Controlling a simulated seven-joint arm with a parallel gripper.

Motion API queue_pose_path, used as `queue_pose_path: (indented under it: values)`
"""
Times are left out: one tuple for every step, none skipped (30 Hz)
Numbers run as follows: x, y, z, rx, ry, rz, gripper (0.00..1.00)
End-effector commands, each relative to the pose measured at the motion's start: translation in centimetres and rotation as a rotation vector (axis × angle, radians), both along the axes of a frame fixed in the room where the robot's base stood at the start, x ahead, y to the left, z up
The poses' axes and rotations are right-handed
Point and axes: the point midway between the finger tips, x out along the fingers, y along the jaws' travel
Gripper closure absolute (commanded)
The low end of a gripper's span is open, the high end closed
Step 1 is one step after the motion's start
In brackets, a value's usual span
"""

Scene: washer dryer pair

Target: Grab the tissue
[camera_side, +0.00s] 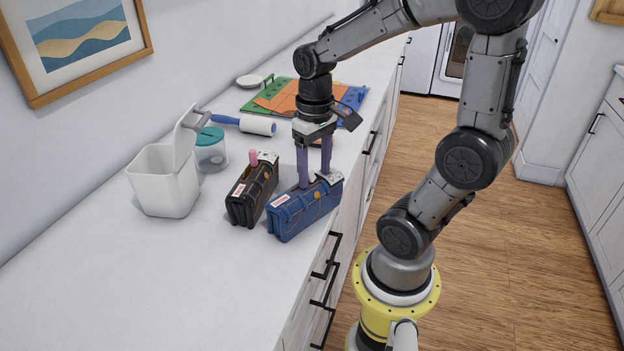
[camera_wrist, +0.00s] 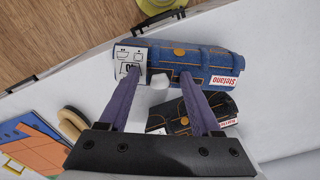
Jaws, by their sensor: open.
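A blue bag labelled "Stefano" (camera_side: 300,212) stands on the white counter; it also shows in the wrist view (camera_wrist: 205,62). My gripper (camera_side: 315,179) is pointed down at its top, with purple fingers apart. In the wrist view my gripper (camera_wrist: 163,74) has a small white piece (camera_wrist: 159,81), possibly the tissue, between its fingertips at the bag's edge. I cannot tell whether the fingers touch it. A printed white card (camera_wrist: 130,61) is at the bag's end, by one fingertip. In the side view the fingers hide part of the bag's top.
A white bin (camera_side: 160,182), teal-lidded jar (camera_side: 211,150), lint roller (camera_side: 257,126) and coloured boards (camera_side: 252,106) are further off. The near counter is clear.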

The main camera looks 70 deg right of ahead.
Motion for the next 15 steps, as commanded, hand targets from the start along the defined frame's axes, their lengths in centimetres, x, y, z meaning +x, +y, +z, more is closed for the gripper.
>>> queue_pose_path:
  values:
    - [0.01, 0.0, 0.02, 0.0, 0.0, 0.0, 0.39]
    - [0.01, 0.0, 0.02, 0.0, 0.0, 0.0, 0.44]
    - [0.01, 0.0, 0.03, 0.0, 0.0, 0.0, 0.51]
    - [0.01, 0.0, 0.03, 0.0, 0.0, 0.0, 0.57]
    - [0.01, 0.0, 0.03, 0.0, 0.0, 0.0, 0.62]
    - [0.01, 0.0, 0.04, 0.0, 0.0, 0.0, 0.69]
    - [0.01, 0.0, 0.04, 0.0, 0.0, 0.0, 0.75]
    - [0.01, 0.0, 0.04, 0.0, 0.0, 0.0, 0.8]
    - [0.01, 0.0, 0.05, 0.0, 0.0, 0.0, 0.87]
    - [0.01, 0.0, 0.05, 0.0, 0.0, 0.0, 0.93]
    - [0.01, 0.0, 0.05, 0.0, 0.0, 0.0, 0.98]
    - [0.01, 0.0, 0.05, 0.0, 0.0, 0.0, 1.0]
    - [0.01, 0.0, 0.05, 0.0, 0.0, 0.0, 1.0]
    - [0.01, 0.0, 0.05, 0.0, 0.0, 0.0, 1.0]
    - [0.01, 0.0, 0.05, 0.0, 0.0, 0.0, 1.0]
